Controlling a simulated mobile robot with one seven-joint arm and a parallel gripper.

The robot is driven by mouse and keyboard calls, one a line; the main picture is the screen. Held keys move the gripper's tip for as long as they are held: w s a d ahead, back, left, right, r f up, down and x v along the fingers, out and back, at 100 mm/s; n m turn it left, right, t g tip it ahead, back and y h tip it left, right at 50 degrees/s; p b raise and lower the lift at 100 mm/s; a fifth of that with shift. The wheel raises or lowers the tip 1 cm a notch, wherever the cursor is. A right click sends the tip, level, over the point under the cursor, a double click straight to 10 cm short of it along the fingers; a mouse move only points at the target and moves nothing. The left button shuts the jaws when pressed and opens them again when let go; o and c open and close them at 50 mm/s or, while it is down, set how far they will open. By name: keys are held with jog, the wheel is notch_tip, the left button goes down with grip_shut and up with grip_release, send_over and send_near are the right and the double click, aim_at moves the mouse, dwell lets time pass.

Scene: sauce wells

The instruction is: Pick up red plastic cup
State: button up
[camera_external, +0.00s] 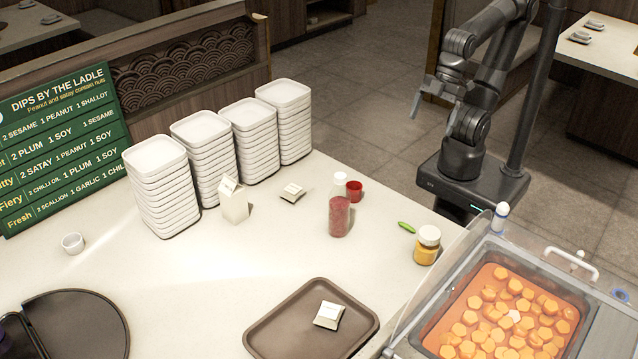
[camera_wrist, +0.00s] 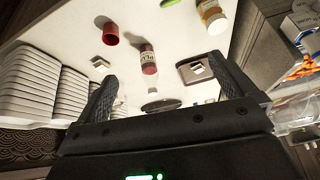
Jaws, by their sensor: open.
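The red plastic cup (camera_external: 354,190) stands on the cream counter behind and to the right of a bottle with dark red contents (camera_external: 339,216). In the wrist view the red cup (camera_wrist: 110,34) lies at the upper left, apart from the bottle (camera_wrist: 149,60), which shows nearer the middle. My gripper (camera_wrist: 164,82) is open, with its two dark fingers spread wide and nothing between them. In the external view my gripper (camera_external: 434,100) is up at the right, well away from the cup.
Stacks of white trays (camera_external: 160,190) stand at the back left, beside a carton (camera_external: 233,200). A brown tray (camera_external: 270,333) lies in front.

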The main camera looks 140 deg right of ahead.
jog(key=shift+s+a+f+n, duration=0.2)
jog(key=shift+s+a+n, duration=0.25)
jog(key=shift+n, duration=0.25)
jog(key=shift+c, duration=0.2)
jog(key=c, duration=0.6)
jog(key=m+g, duration=0.5)
jog(key=m, duration=0.6)
send_over(354, 187)
jog(key=w+a, duration=0.1)
jog(key=w, duration=0.1)
notch_tip(354, 187, down, 15)
notch_tip(354, 187, down, 5)
jog(key=shift+r, duration=0.1)
jog(key=shift+s+a+f, duration=0.1)
jog(key=shift+f, duration=1.35)
jog(key=shift+s+a+f, duration=0.1)
jog(key=shift+f, duration=1.35)
